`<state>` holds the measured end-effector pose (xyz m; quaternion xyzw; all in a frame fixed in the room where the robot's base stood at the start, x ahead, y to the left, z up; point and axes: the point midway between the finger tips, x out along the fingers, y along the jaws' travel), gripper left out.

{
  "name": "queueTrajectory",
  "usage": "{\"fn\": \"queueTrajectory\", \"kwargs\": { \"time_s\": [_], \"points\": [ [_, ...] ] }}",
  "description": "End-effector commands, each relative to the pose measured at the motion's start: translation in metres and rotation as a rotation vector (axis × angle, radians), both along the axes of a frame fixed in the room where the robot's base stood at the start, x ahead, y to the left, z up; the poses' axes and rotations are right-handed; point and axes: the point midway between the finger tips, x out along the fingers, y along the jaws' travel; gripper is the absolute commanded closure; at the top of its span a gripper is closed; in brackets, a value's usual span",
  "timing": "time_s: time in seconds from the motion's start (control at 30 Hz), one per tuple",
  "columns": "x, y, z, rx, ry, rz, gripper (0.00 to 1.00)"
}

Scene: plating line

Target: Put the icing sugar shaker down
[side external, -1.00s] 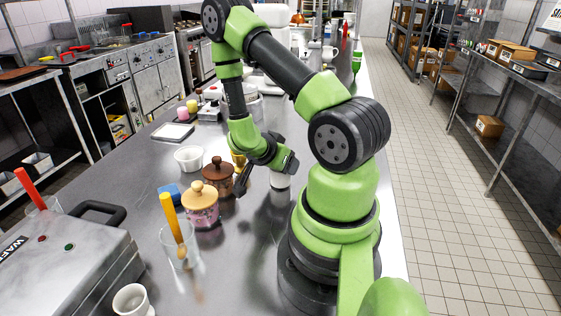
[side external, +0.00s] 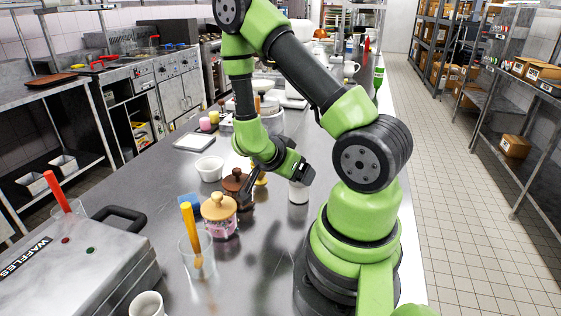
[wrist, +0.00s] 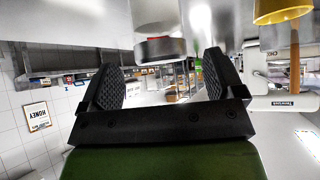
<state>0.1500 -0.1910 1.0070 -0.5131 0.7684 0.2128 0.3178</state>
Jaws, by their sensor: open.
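The icing sugar shaker (side external: 299,192), a small pale cylinder, stands upright on the steel counter in the side view. In the upside-down wrist view the shaker (wrist: 160,47) shows a white body and a shiny metal top, partly cut off by the frame's upper edge. My gripper (wrist: 162,78) is open, with its two dark ridged fingers apart and nothing between them. In the side view my gripper (side external: 301,170) is just above and beside the shaker. Its fingertips are hard to make out there.
Two lidded pots, pink (side external: 219,217) and brown (side external: 236,184), stand left of the shaker. A white bowl (side external: 209,168), a glass with an orange-handled tool (side external: 196,255) and a waffle iron (side external: 85,265) are further left. A yellow pot (wrist: 283,10) is at the wrist view's upper right.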

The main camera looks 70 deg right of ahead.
Motion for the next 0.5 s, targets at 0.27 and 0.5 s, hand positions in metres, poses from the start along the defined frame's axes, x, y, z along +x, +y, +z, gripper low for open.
{"fn": "queueTrajectory", "kwargs": {
  "time_s": [0.27,0.5],
  "points": [
    [0.015,0.033,0.036,-0.003,-0.005,0.004,0.12],
    [0.022,0.044,0.048,0.008,-0.021,0.015,0.12]
  ]
}}
